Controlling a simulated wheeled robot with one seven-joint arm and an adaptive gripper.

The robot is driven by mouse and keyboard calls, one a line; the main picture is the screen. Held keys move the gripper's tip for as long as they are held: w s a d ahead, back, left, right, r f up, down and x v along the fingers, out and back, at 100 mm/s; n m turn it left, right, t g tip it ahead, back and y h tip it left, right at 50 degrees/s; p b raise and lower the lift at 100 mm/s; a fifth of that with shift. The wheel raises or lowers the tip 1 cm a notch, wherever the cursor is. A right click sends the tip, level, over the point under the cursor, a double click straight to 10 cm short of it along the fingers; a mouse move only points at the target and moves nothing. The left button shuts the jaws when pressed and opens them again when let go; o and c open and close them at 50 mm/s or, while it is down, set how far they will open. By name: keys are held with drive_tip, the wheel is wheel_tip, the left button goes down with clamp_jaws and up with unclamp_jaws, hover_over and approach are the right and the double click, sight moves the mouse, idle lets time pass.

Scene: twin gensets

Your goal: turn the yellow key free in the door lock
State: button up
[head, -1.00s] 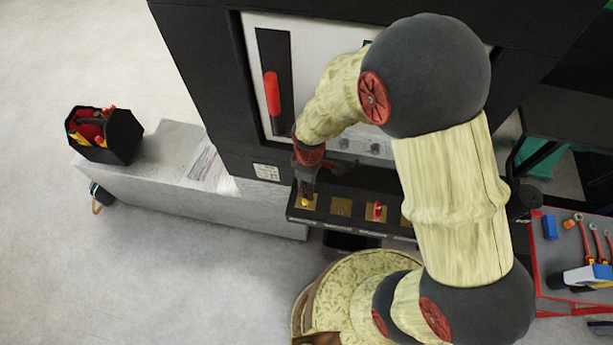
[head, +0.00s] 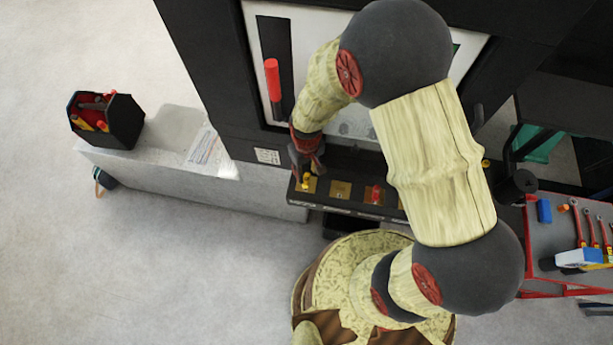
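A yellow key (head: 306,182) stands on the leftmost brass plate of a dark shelf-like panel (head: 330,206) on the front of the black cabinet. My gripper (head: 307,170) is right at this key, just above and behind it in the head view. Its dark fingers look spread to either side, but they are too small to tell whether they touch the key. A second small yellow spot (head: 486,163) shows to the right, past my forearm; I cannot tell what it is.
A red key (head: 376,193) stands on the same panel, right of a bare brass plate (head: 340,190). A red-handled lever (head: 272,80) is on the cabinet face. A grey bench (head: 165,168) with a black tool box (head: 107,122) is left, a tool cart (head: 570,225) right.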

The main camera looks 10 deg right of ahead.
sight(307, 179)
drive_tip(key=m, duration=0.2)
drive_tip(key=shift+m, duration=0.3)
drive_tip(key=m, duration=0.2)
drive_tip(key=m+b, duration=0.1)
drive_tip(key=m, duration=0.3)
drive_tip(key=shift+f, duration=0.4)
wheel_tip(307, 179, down, 5)
drive_tip(key=b, duration=0.4)
drive_tip(key=shift+f, duration=0.1)
drive_tip(key=c, duration=0.3)
clamp_jaws()
